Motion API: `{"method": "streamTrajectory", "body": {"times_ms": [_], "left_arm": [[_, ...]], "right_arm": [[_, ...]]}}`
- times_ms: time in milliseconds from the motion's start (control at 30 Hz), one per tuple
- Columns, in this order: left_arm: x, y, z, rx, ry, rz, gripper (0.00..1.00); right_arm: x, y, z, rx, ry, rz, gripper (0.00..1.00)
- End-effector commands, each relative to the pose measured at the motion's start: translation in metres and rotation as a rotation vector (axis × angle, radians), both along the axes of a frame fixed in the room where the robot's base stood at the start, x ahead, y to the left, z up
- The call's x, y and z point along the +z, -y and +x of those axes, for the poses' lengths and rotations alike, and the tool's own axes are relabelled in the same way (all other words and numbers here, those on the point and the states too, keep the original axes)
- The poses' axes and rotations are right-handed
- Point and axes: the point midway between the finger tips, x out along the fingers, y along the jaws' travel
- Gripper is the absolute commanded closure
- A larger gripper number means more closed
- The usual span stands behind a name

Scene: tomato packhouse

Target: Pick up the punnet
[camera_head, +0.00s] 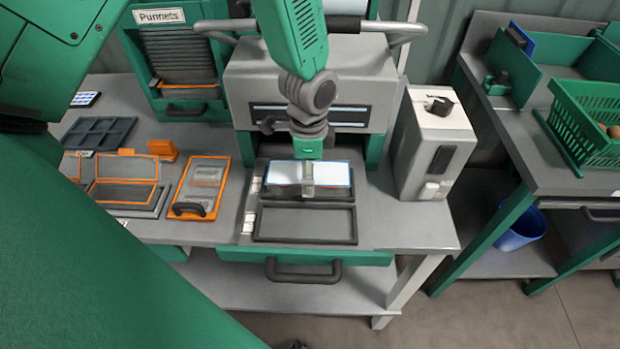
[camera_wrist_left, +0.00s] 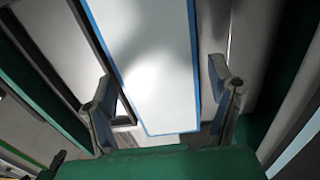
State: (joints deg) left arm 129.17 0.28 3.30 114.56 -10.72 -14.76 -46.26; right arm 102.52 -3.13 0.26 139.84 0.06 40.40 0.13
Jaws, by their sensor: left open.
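A flat white rectangle with a blue edge, which I take to be the punnet's top, (camera_head: 336,173) lies level in the rear part of the dark tray of the bench machine. My left gripper (camera_head: 307,184) points down over its middle. In the left wrist view the punnet (camera_wrist_left: 155,50) runs between the two open fingers (camera_wrist_left: 163,88), with a gap showing on each side. No grip on it shows. The punnet's sides and contents are hidden. My right gripper is out of view.
The machine (camera_head: 240,90) stands close behind the tray, and an empty dark frame (camera_head: 305,239) lies in front. A grey-white box (camera_head: 408,150) stands right. Orange-edged trays (camera_head: 203,158) and a green "Punnets" rack (camera_head: 148,60) are left. A green crate (camera_head: 572,125) stands on the right bench.

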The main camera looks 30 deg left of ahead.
Motion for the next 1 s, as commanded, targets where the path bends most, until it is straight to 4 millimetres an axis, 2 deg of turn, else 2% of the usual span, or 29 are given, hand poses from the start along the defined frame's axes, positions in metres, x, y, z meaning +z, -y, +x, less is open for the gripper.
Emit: {"method": "streamTrajectory", "body": {"times_ms": [67,200,533,700,833,1000], "left_arm": [[0.001,0.0,0.0,0.0,0.0,0.0,0.24],[0.001,0.0,0.0,0.0,0.0,0.0,0.69],[0.001,0.0,0.001,0.0,0.0,0.0,0.69],[0.009,-0.003,-0.001,0.001,0.003,-0.001,0.69],[0.028,-0.003,0.0,0.0,0.005,0.0,0.69],[0.064,-0.003,0.0,0.0,0.006,-0.001,0.69]], "right_arm": [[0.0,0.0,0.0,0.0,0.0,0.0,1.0],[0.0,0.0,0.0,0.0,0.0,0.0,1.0],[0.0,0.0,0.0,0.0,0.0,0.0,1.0],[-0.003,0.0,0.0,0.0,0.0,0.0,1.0],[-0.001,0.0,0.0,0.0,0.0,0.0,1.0],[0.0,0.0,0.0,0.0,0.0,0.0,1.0]]}}
